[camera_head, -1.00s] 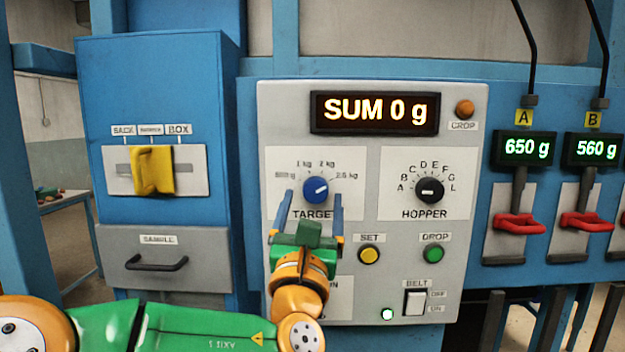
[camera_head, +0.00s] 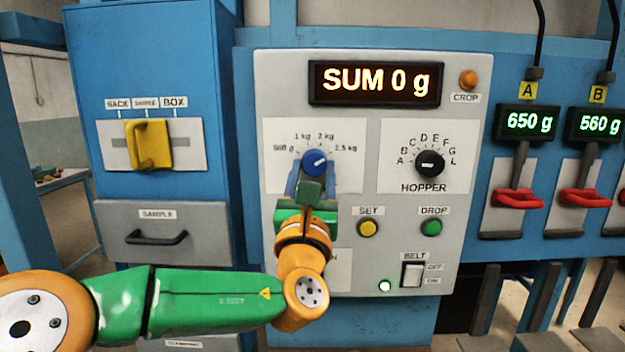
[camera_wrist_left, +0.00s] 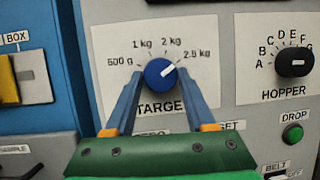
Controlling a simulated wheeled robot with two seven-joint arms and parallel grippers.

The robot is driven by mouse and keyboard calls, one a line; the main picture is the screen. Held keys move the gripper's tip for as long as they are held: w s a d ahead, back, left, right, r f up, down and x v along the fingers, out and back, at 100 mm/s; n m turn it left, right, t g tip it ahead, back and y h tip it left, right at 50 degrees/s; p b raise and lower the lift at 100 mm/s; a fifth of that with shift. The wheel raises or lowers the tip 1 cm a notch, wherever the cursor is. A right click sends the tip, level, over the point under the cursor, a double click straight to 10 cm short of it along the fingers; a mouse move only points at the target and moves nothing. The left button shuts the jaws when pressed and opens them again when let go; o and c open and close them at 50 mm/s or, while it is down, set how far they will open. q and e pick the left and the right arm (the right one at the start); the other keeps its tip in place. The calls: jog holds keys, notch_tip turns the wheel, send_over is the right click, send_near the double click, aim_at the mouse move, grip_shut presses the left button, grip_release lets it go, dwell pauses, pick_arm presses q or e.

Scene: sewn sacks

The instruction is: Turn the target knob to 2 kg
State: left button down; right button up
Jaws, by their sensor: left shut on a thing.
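The blue target knob (camera_head: 315,162) sits on a white plate with marks for 500 g, 1 kg, 2 kg and 2.5 kg. It also shows in the left wrist view (camera_wrist_left: 159,74). Its white pointer line slants to the upper right, seemingly nearer the 2.5 kg mark than 2 kg. My left gripper (camera_head: 314,170) reaches it from below. Its two blue fingers stand on either side of the knob and are shut on it, as the left wrist view (camera_wrist_left: 160,76) also shows. My gripper covers the TARGET label in the head view. My right gripper is out of view.
The display (camera_head: 375,82) reads SUM 0 g. The hopper knob (camera_head: 430,164) is right of the target knob. The yellow SET button (camera_head: 368,228) and green DROP button (camera_head: 431,227) lie below. A yellow handle (camera_head: 150,145) is on the blue cabinet at left; red handles (camera_head: 518,199) are at right.

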pick_arm(q)
jog(key=n+y+b, duration=0.1)
jog(key=b, duration=0.1)
jog(key=f+n+y+b, duration=0.1)
jog(key=n, duration=0.1)
jog(key=shift+d+b, duration=0.1)
jog(key=shift+b, duration=0.25)
jog(key=shift+r+n+y+b, duration=0.15)
jog(key=shift+n+y+b, duration=0.25)
jog(key=shift+n, duration=0.3)
jog(key=n, duration=0.1)
jog(key=n+y+b, duration=0.1)
jog(key=n, duration=0.1)
jog(key=shift+d+r+y, duration=0.15)
jog(key=shift+y, duration=0.15)
jog(key=shift+r+n+g+y, duration=0.15)
jog(key=shift+n+g+y, duration=0.4)
jog(key=shift+n, duration=1.15)
jog(key=shift+y, duration=0.35)
jog(key=shift+c, duration=1.2)
grip_release()
